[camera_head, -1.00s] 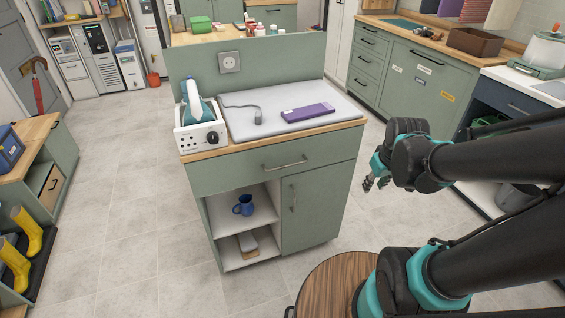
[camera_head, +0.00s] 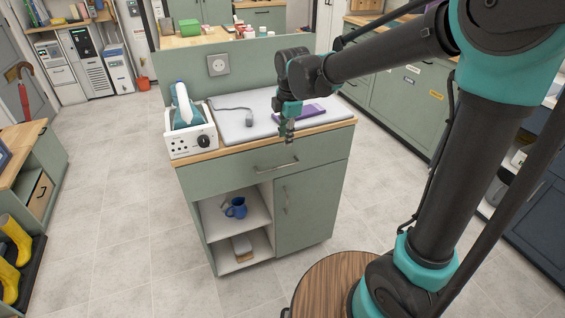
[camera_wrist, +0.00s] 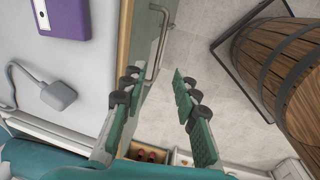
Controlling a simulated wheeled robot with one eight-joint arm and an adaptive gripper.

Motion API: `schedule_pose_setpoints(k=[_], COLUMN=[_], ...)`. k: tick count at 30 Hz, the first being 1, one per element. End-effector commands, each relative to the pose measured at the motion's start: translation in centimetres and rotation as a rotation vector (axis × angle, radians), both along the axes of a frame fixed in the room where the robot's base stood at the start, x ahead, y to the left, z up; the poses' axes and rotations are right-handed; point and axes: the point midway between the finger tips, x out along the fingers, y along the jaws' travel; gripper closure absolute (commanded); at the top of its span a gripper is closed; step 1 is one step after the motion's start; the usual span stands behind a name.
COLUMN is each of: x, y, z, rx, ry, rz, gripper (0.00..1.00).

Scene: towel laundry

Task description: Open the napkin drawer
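A green cabinet with a wooden worktop stands in front of me. Its wide top drawer (camera_head: 240,172) is closed, with a metal bar handle (camera_head: 277,168). The handle also shows in the wrist view (camera_wrist: 158,42), ahead of my fingers. My gripper (camera_head: 287,138) points down near the worktop's front edge, just above the drawer handle. In the wrist view my gripper (camera_wrist: 158,78) is open, its two green-padded fingers apart with nothing between them. It does not appear to touch the handle. No label marks the drawer's contents.
Below the drawer are open shelves with a blue mug (camera_head: 236,208) and a shut door (camera_head: 300,205).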

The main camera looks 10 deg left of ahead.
Motion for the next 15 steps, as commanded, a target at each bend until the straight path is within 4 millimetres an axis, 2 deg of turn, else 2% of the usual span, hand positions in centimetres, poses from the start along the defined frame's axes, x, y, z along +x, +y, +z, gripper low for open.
schedule_pose_setpoints(k=[3,15], x=[0.4,1.6], y=[0.2,0.9], z=[-2.4,-9.9], rx=[0.000,0.000], ry=[0.000,0.000], rz=[-0.001,-0.002], gripper=[0.70,0.70])
